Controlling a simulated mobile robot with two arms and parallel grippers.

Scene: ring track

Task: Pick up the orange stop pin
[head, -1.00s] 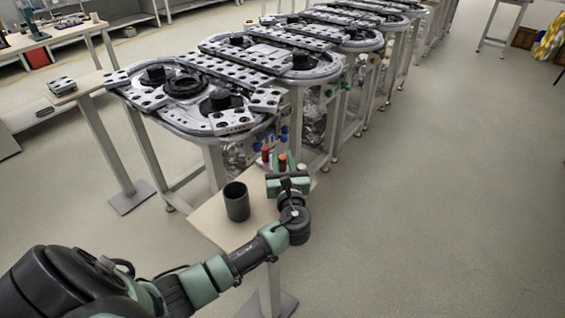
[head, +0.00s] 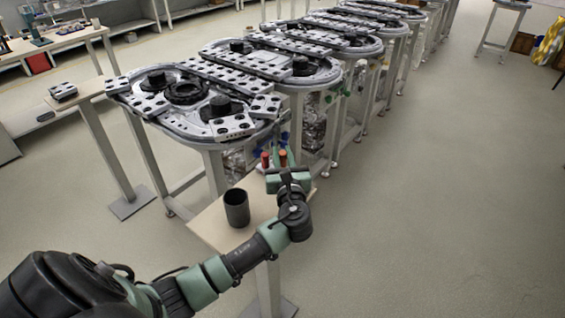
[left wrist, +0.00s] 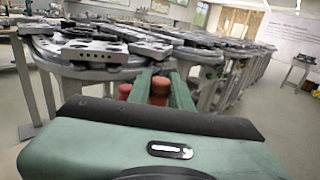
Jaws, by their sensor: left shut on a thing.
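The orange stop pin (head: 283,158) is between the fingers of my left gripper (head: 281,161), which is shut on it. In the left wrist view the orange pin (left wrist: 159,91) stands upright between the two green fingers (left wrist: 160,88). Its lower end is hidden by the gripper body. A red pin (head: 265,160) stands just left of the gripper; it also shows in the left wrist view (left wrist: 125,91), outside the fingers. My right gripper is not in view.
A dark cup (head: 236,208) stands on the small wooden table (head: 208,226), left of the gripper. The ring track (head: 195,95) lies just beyond the table. A side stand (head: 88,90) is at left. Open floor lies to the right.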

